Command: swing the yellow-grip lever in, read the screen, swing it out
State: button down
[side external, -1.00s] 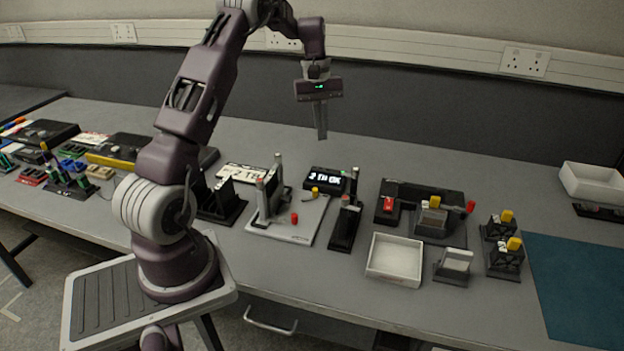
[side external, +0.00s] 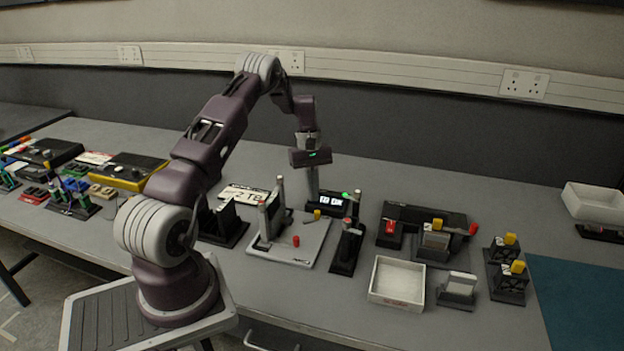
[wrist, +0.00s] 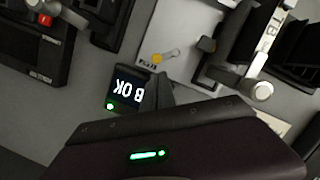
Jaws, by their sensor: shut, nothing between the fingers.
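The yellow-grip lever (side external: 317,214) lies near the back of a pale plate (side external: 285,254). In the wrist view its yellow knob (wrist: 157,58) has a short grey arm pointing right. The small black screen (side external: 331,200) stands just behind it, lit with white text. In the wrist view the screen (wrist: 124,88) is upside down and reads "B OK"; part is hidden by my fingers. A green light (wrist: 109,106) glows on its edge. My gripper (side external: 314,196) is shut and empty, pointing down beside the screen, close to the lever; I cannot tell whether it touches either.
An open white tray (side external: 397,282) and more yellow-topped fixtures (side external: 510,254) are further right.

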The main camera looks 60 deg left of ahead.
jog(key=shift+x, duration=1.55)
jog(key=shift+w+d+m, duration=0.2)
jog(key=shift+d+m, duration=0.15)
jog(key=shift+m, duration=0.45)
jog(key=m, duration=0.1)
jog(key=d+m+g, duration=0.1)
jog(key=shift+w+m, duration=0.2)
jog(key=shift+m, duration=0.2)
jog(key=m, duration=0.1)
jog(key=d+m, duration=0.1)
jog(key=shift+d+m+g+y, duration=0.1)
jog(key=shift+m+g+y, duration=0.2)
jog(key=shift+m+y, duration=0.1)
jog(key=m, duration=0.1)
jog(key=d+m, duration=0.1)
jog(key=m, duration=0.1)
jog(key=shift+s+d+m+g+y, duration=0.15)
jog(key=shift+d+m+g+y, duration=0.15)
jog(key=shift+y, duration=0.1)
jog(key=m, duration=0.1)
jog(key=d+m, duration=0.1)
jog(key=m, duration=0.1)
jog(key=shift+s+y, duration=0.3)
jog(key=shift+a, duration=0.2)
